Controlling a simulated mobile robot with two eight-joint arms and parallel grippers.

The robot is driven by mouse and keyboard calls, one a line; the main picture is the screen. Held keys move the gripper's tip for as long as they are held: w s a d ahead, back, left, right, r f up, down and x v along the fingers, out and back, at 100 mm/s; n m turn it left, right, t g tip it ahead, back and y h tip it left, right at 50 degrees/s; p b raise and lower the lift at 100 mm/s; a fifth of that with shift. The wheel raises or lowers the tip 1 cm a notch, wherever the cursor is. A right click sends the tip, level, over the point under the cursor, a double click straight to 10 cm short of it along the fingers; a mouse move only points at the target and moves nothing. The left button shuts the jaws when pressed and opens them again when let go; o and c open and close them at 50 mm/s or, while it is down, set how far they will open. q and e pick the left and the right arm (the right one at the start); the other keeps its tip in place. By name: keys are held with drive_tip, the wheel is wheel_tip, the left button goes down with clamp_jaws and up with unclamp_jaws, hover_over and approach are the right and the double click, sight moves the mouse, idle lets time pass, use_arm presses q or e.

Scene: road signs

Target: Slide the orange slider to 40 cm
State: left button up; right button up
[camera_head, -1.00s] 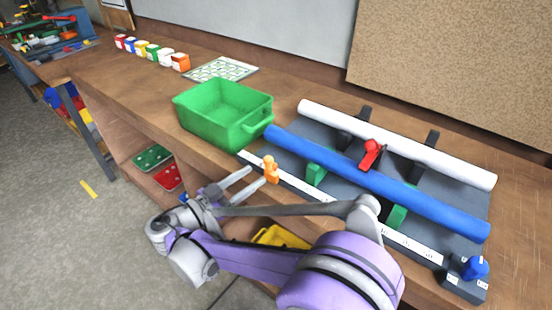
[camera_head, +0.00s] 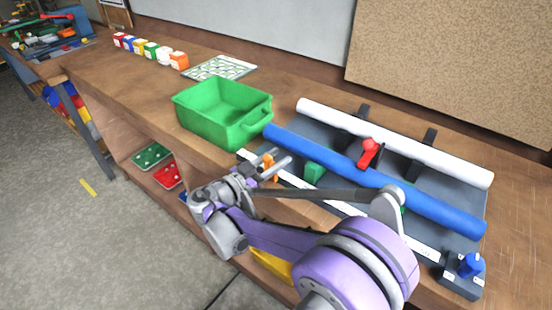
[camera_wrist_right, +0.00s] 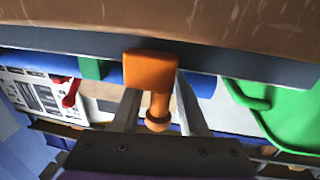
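The orange slider (camera_head: 268,166) stands near the left end of the white scale strip (camera_head: 335,204), along the front edge of the dark fixture. The scale's figures are too small to read. My right gripper (camera_head: 272,162) is at the slider, with its fingers reaching to either side of it. In the right wrist view the orange slider (camera_wrist_right: 152,72) sits between the two fingers of my right gripper (camera_wrist_right: 160,112), which are open with small gaps beside the knob. My arm covers part of the scale. My left gripper is not in view.
A green bin (camera_head: 222,112) stands left of the fixture, close to my right gripper. A blue bar (camera_head: 380,182), a white bar (camera_head: 400,146) and a red handle (camera_head: 370,152) lie behind the scale. A blue knob (camera_head: 471,265) is at the right end.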

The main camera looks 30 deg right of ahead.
clamp_jaws()
idle(1.2)
